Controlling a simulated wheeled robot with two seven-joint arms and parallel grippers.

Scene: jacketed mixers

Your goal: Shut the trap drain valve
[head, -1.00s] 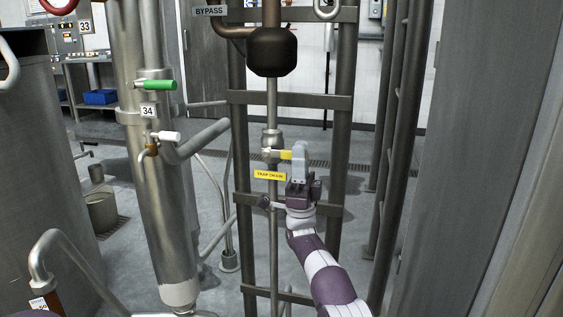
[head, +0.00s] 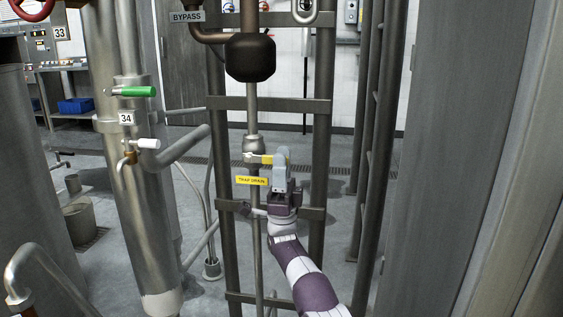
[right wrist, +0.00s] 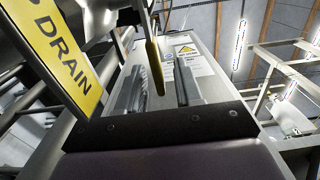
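The trap drain valve (head: 251,158) sits on a thin vertical pipe below a black rounded trap body. Its yellow lever handle (head: 266,159) points sideways to the right, across the pipe. The yellow TRAP DRAIN tag (head: 252,180) is just below; in the right wrist view the tag (right wrist: 65,55) is at the left. My right gripper (head: 281,158) is at the handle's outer end. In the right wrist view the yellow handle (right wrist: 155,65) lies between the two fingers (right wrist: 160,90), with gaps visible on both sides. My left gripper is out of view.
The black trap body (head: 250,57) hangs above the valve. Dark upright frame posts with crossbars (head: 270,104) stand around the pipe. A jacketed column labelled 34 with a green handle (head: 138,91) is to the left. A grey cabinet wall (head: 460,150) is close on the right.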

